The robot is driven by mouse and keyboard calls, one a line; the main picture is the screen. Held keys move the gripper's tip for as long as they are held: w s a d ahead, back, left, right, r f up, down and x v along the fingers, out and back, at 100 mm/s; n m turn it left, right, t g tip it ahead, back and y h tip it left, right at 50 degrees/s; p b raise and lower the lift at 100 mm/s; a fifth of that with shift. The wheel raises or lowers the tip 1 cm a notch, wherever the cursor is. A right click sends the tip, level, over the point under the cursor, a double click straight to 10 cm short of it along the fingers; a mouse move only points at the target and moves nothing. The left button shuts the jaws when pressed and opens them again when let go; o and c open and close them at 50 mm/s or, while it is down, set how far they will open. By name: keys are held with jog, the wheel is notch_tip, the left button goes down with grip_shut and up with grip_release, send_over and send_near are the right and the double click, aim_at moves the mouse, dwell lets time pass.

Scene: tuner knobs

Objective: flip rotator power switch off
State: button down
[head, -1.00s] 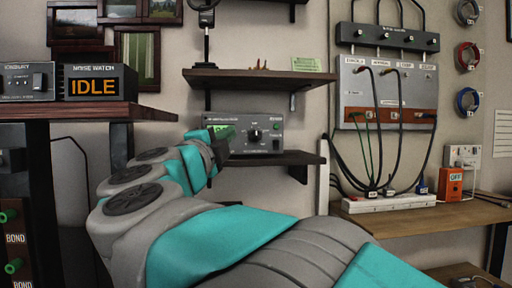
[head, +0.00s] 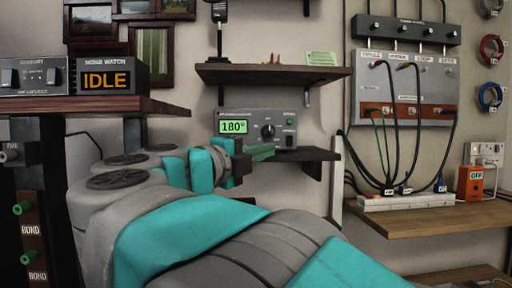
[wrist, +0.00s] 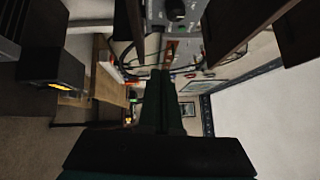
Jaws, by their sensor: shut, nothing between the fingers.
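The grey rotator control box (head: 250,118) stands on the lower wall shelf in the head view. Its green display (head: 233,127) reads 180°. It has a dark round knob (head: 268,130), and a green light (head: 291,122) and a small switch (head: 289,141) at its right side. The switch position is too small to tell. My gripper (head: 271,151) is shut and empty, its green fingers pointing right just below the knob, left of the switch. Contact cannot be told. In the wrist view the shut fingers (wrist: 164,78) point toward the top, with part of the box (wrist: 178,25) above.
The shelf (head: 312,155) under the box runs beside my fingers. Another shelf (head: 273,72) hangs above. At left, a table (head: 90,105) holds the IDLE noise watch box (head: 103,65). At right, cables hang over a power strip (head: 400,201) on a desk.

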aim_at(285, 140)
jog(key=x, duration=0.7)
jog(key=w+a+x, duration=0.1)
jog(key=x, duration=0.2)
jog(key=shift+w+d+r, duration=0.15)
jog(key=shift+w, duration=0.25)
jog(key=shift+w+r, duration=0.1)
jog(key=shift+w, duration=0.65)
jog(key=shift+p, duration=0.3)
